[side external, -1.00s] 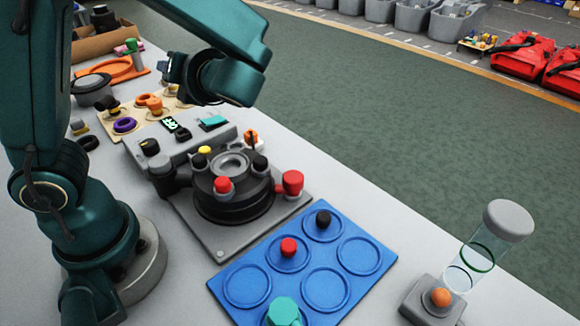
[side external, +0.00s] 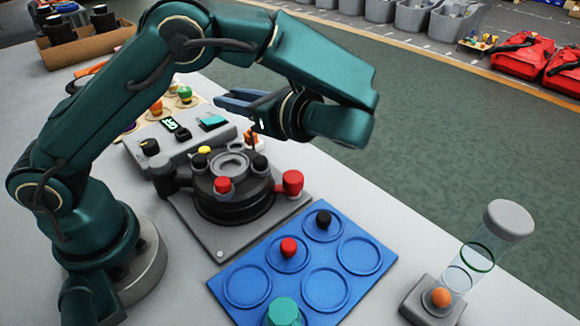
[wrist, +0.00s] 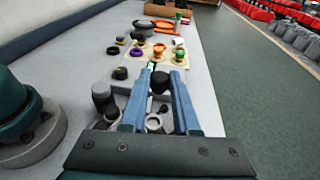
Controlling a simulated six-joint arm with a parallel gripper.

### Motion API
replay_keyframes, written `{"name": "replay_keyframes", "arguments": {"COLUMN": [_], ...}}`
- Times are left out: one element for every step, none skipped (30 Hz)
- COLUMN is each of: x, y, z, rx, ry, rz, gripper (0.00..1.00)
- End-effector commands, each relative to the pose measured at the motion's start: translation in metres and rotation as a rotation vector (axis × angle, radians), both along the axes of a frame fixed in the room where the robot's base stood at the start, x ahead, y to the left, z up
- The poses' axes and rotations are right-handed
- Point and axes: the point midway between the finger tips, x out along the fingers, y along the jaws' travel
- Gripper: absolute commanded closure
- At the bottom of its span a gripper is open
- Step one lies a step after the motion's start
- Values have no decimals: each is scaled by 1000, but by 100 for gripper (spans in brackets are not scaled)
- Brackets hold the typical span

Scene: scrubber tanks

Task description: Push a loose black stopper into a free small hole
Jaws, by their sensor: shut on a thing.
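My gripper (side external: 240,102) is above the back of the round black tank (side external: 235,205), with its blue fingers pointing left. In the wrist view, the fingers (wrist: 162,72) are closed around a dark piece that looks like a black stopper (wrist: 160,82). The side view does not show the held piece clearly. The tank lid carries a yellow stopper (side external: 203,150), a red stopper (side external: 222,185) and a black stopper (side external: 260,163) around its central opening (side external: 231,164). Another black stopper (side external: 323,219) stands on the blue tray (side external: 303,255). I cannot clearly make out a free small hole.
A large red cap (side external: 292,182) stands at the tank's right side. A control box (side external: 178,137) is behind the tank. The blue tray also holds a red stopper (side external: 288,248) and a teal piece (side external: 283,312). A clear tube (side external: 475,262) stands at the right.

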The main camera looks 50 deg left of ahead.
Motion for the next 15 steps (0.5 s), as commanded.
{"name": "replay_keyframes", "arguments": {"x": [0, 0, 0, 0, 0, 0, 0, 0, 0, 0, 0, -1, -1, 0, 0], "y": [0, 0, 0, 1, 1, 1, 1, 1, 1, 1, 1, 1, 1, 1, 1], "z": [-4, -6, -10, -13, -16, -20, -23, -26, -29, -32, -34, -37, -40, -42, -44], "rx": [1, 1, 2, 2, 2, 2, 1, 0, 1, 0, 0, 0, 1, 1, 0], "ry": [3, 3, 4, 5, 4, 4, 5, 5, 4, 5, 5, 5, 4, 4, 4], "rz": [0, -1, -1, -1, 0, 0, 0, 0, 0, 0, 0, 0, 0, 0, 0], "gripper": [100, 100, 100, 100, 100, 100, 100, 100, 100, 100, 100, 100, 100, 100, 100]}}
